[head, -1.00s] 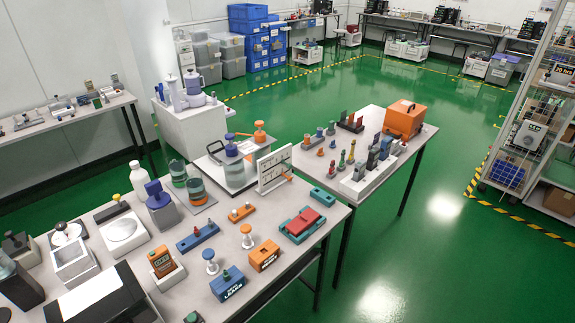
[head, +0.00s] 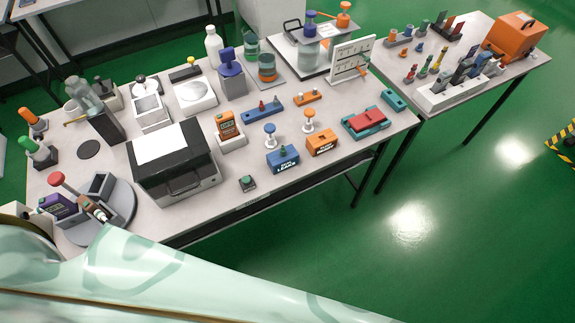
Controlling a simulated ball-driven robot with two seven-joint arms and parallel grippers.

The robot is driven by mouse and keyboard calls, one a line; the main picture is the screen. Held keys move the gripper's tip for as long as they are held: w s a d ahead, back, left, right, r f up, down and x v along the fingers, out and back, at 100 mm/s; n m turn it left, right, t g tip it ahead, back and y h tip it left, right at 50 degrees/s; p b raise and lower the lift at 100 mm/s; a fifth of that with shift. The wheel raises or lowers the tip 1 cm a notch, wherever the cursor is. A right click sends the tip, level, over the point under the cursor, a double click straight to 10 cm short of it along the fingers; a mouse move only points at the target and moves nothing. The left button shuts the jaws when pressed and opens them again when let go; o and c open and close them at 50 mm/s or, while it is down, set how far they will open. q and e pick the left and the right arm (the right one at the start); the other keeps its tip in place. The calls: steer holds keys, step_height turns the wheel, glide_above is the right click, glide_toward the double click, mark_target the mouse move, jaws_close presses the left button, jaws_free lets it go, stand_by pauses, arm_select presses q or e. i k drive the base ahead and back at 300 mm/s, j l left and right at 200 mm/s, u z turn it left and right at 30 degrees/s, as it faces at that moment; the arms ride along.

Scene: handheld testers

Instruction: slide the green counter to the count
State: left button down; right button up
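A white upright panel (head: 351,58) with rows of small dark marks stands at the back right of the near table. A small orange piece (head: 363,71) shows at its lower right. I cannot make out a green counter on the panel; its details are too small. A small dark block with a green top (head: 247,183) lies near the table's front edge, and I cannot tell whether it is the counter. Neither of my grippers is in view.
The near table (head: 300,185) is crowded with testers. A black and white printer-like box (head: 175,160) stands at its front. A teal tray with a red block (head: 366,122) lies before the panel. A second table (head: 462,98) holds an orange case (head: 514,36).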

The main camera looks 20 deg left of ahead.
mark_target(368, 59)
steer(key=l+u, duration=0.5)
steer(key=k+l+u, duration=0.15)
steer(key=u, duration=0.35)
steer(key=k+l, duration=0.05)
